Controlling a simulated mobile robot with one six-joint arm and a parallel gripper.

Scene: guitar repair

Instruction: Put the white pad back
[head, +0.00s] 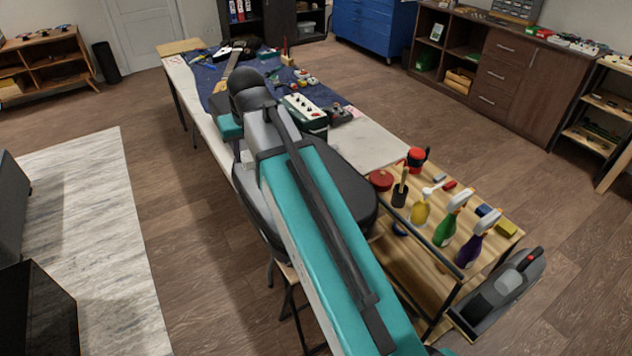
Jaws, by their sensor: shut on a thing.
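My arm fills the middle of the head view and reaches from the bottom edge up over the long work table (382,146). My gripper does not show; the arm's far end and joints hide that spot. I cannot make out a white pad anywhere in this view. A dark blue mat (212,73) covers the far part of the table, and a guitar neck (238,60) lies on it.
A green and white box with knobs (304,108) stands on the table. A wooden cart (392,262) at the right holds spray bottles (446,229), a red round tin (381,180) and a brush (400,190).

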